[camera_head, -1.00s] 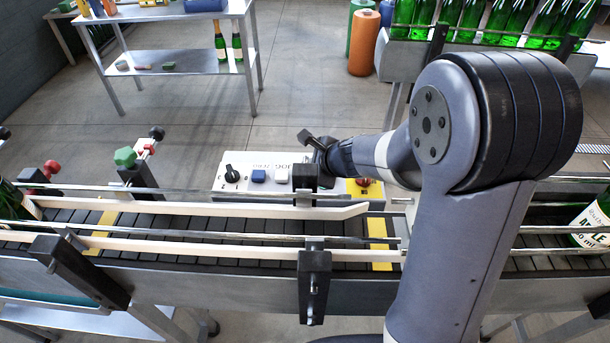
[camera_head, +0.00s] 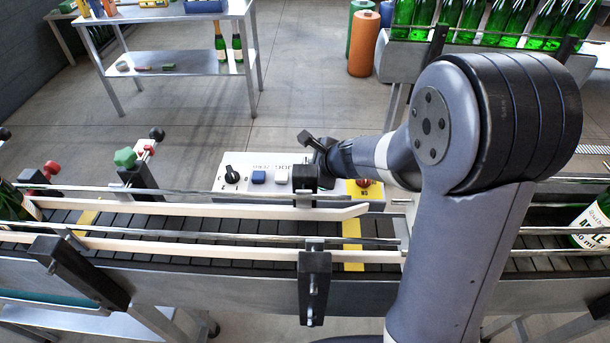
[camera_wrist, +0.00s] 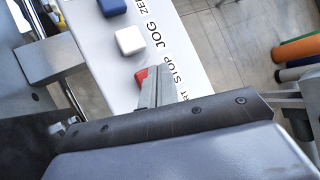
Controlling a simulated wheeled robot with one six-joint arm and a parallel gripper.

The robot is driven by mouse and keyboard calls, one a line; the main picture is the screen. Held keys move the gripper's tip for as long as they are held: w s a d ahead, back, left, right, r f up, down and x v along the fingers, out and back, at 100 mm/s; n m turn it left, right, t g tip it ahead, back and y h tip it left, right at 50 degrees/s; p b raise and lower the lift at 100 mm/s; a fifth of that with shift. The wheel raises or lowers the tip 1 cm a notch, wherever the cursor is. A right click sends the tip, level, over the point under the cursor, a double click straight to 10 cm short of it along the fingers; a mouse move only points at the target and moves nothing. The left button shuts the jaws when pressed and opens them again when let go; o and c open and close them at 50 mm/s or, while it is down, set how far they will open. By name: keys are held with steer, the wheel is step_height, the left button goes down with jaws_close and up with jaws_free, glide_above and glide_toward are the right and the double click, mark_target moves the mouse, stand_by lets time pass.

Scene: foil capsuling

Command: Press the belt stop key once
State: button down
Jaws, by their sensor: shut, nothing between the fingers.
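The control panel (camera_head: 238,160) stands behind the conveyor. In the wrist view, a red key (camera_wrist: 141,75) lies beside the printed word STOP, partly hidden by my fingers. My gripper (camera_wrist: 157,84) is shut and empty, its fingertips over or right beside the red key. I cannot tell whether they touch it. In the head view my gripper (camera_head: 312,143) is at the panel, and the red key is hidden there.
A white key (camera_wrist: 130,40), a blue key (camera_wrist: 112,6) and a black knob (camera_head: 232,173) share the panel. A red mushroom button (camera_head: 364,183) on yellow sits to its right. A guide-rail post (camera_head: 304,187) stands in front. Green bottles (camera_head: 480,18) stand behind.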

steer(key=shift+f, duration=0.1)
stand_by(0.6)
steer(key=shift+f+b, duration=0.35)
steer(key=shift+b, duration=0.2)
steer(key=shift+f+b, duration=0.55)
stand_by(0.5)
steer(key=shift+r+p, duration=0.85)
steer(key=shift+r, duration=0.15)
step_height(320, 180, up, 5)
steer(key=p, duration=0.4)
steer(key=shift+p, duration=0.35)
steer(key=shift+d, duration=0.15)
stand_by(0.4)
